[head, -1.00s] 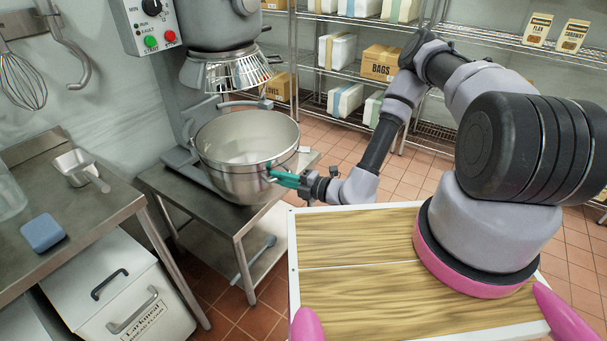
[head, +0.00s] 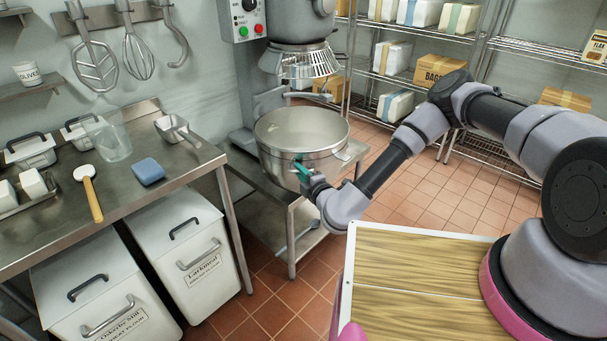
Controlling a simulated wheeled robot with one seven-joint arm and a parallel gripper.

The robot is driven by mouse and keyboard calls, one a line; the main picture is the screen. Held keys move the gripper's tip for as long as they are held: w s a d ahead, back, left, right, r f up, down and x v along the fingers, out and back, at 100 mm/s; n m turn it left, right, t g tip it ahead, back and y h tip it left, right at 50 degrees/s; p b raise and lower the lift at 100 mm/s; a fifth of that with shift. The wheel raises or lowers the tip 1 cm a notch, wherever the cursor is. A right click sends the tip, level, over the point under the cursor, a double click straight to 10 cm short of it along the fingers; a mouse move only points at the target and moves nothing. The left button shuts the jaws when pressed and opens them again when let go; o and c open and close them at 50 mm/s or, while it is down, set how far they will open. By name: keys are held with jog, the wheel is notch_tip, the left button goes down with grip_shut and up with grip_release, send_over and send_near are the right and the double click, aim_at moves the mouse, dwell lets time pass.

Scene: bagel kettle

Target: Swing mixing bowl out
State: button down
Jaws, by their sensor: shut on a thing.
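The steel mixing bowl (head: 300,135) stands below and in front of the floor mixer (head: 285,25), above a low steel stand. Its mouth is open to view, and the part of it I see inside looks empty. My gripper (head: 304,172) is at the bowl's near side, with its green fingers shut on the bowl's handle. The fingertips are small in view and partly hidden by the gripper's own body. The wire guard (head: 300,62) hangs under the mixer head, above and behind the bowl.
Wire shelves (head: 465,130) stand at the back right. Tiled floor (head: 425,185) is clear between.

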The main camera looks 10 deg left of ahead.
jog(key=c, duration=0.9)
grip_release()
jog(key=v, duration=1)
jog(key=shift+s+d, duration=0.2)
jog(key=shift+s, duration=0.1)
